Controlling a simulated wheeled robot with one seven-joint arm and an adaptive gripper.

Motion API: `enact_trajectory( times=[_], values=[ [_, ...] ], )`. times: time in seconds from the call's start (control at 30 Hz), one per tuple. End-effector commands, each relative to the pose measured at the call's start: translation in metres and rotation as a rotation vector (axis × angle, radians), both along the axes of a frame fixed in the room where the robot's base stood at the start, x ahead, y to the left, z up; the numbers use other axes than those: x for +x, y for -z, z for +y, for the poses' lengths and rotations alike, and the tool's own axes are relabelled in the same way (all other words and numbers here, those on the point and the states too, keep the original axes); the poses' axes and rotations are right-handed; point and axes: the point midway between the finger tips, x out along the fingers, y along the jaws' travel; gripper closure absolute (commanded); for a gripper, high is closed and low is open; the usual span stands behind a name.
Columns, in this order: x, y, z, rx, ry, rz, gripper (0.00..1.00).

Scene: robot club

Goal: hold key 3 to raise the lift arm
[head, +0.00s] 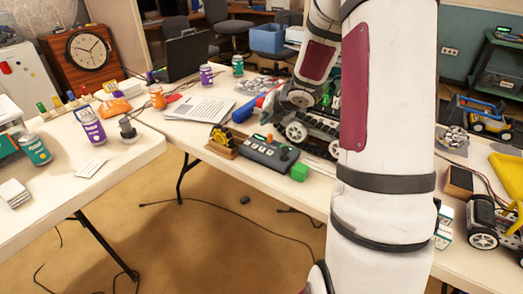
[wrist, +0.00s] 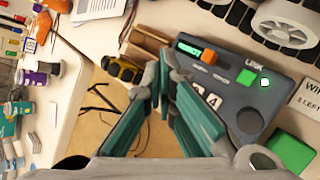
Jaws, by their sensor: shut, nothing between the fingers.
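A dark control box (head: 262,153) lies near the front edge of the far table. The wrist view shows the box (wrist: 232,75) with a lit green display, an orange knob, a green button and a white light beside the word LINK. Two white keys (wrist: 212,101) show close beside my fingers; one seems marked 4, the other is partly covered. I cannot make out key 3. My gripper (wrist: 160,75) is shut and empty, its tips over the box's near edge; contact cannot be told. A wheeled robot (head: 312,130) stands behind the box; its lift arm is not clear.
A green cube (head: 299,172) sits right of the box, and a yellow-black tool (head: 220,136) left of it. A white lettered card (wrist: 308,97) lies near the cube. Papers (head: 199,109) and a laptop (head: 185,56) lie farther back. Floor shows between the tables.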

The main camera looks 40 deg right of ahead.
Motion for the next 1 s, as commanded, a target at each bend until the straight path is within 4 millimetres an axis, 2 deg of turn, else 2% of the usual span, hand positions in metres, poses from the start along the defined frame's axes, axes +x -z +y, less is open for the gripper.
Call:
enact_trajectory(
  times=[0.6, 0.8, 1.0],
  values=[
    [0.001, 0.068, 0.000, 0.001, 0.001, 0.000, 1.00],
    [0.000, 0.080, 0.000, 0.001, 0.001, 0.000, 1.00],
    [0.000, 0.080, 0.000, 0.001, 0.001, 0.000, 1.00]
  ],
)
